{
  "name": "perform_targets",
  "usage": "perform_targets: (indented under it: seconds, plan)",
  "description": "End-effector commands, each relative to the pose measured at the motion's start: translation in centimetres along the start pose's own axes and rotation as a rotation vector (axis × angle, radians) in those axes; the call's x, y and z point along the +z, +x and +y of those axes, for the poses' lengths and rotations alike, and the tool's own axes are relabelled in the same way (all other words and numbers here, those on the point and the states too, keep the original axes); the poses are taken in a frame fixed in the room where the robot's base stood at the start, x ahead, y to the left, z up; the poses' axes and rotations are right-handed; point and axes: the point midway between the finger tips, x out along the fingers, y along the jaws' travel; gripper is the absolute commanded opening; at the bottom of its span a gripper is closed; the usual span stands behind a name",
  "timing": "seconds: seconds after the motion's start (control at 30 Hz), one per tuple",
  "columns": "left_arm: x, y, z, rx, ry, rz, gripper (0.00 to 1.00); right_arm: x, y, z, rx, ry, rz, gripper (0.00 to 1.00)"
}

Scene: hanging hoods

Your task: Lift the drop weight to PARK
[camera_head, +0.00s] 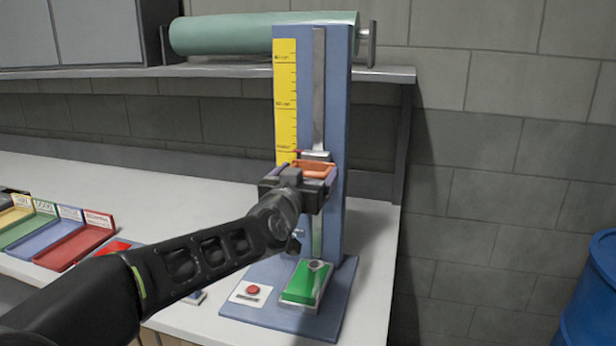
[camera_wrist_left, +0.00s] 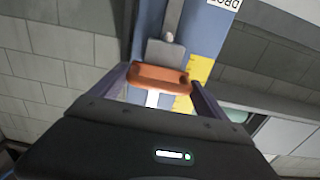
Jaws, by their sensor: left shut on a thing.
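The drop tester is a blue upright (camera_head: 340,120) on a blue base plate, with a yellow height scale (camera_head: 286,100) and a grey vertical rail (camera_head: 319,90). My left gripper (camera_head: 312,170) is shut on the orange handle (camera_head: 318,167) of the drop weight, low on the scale. In the left wrist view the orange handle (camera_wrist_left: 158,78) lies between the two fingers, and the grey weight block (camera_wrist_left: 165,53) sits on the rail beside it. The gripper and wrist hide part of the weight and the lower rail. My right gripper is not in view.
A green pad (camera_head: 305,284) and a red button (camera_head: 253,290) are on the base plate. Coloured trays (camera_head: 75,240) lie at the left of the white bench. A shelf with a green roll (camera_head: 262,35) is behind the upright. A blue barrel (camera_head: 592,295) stands at right.

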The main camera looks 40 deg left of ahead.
Motion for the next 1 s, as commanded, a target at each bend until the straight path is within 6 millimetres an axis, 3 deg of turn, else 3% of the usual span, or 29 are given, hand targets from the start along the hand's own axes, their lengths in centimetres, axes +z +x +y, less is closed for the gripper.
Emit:
perform_targets:
  seconds: [0.03, 0.33, 0.37, 0.4, 0.47, 0.83, 1.0]
  plan:
    - [-0.8, 0.0, -0.4, -0.01, -0.002, 0.012, 0.14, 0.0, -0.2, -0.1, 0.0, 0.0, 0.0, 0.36]
    - [-0.7, 0.0, -0.5, -0.01, -0.002, 0.012, 0.14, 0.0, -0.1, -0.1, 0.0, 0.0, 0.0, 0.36]
    - [-0.7, 0.0, -0.5, -0.01, -0.002, 0.012, 0.87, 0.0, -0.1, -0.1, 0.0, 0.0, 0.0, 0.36]
    - [-0.7, 0.0, -0.5, -0.01, -0.002, 0.012, 0.9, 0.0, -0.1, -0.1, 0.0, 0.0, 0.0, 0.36]
    - [-0.6, 0.0, -0.4, -0.01, -0.002, 0.011, 0.94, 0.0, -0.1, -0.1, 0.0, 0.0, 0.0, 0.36]
    - [-0.3, -0.1, -0.2, -0.003, -0.001, 0.003, 0.94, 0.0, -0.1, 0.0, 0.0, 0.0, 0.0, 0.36]
    - [-0.3, -1.3, -0.2, -0.004, -0.001, 0.004, 0.94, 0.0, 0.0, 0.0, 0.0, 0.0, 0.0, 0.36]
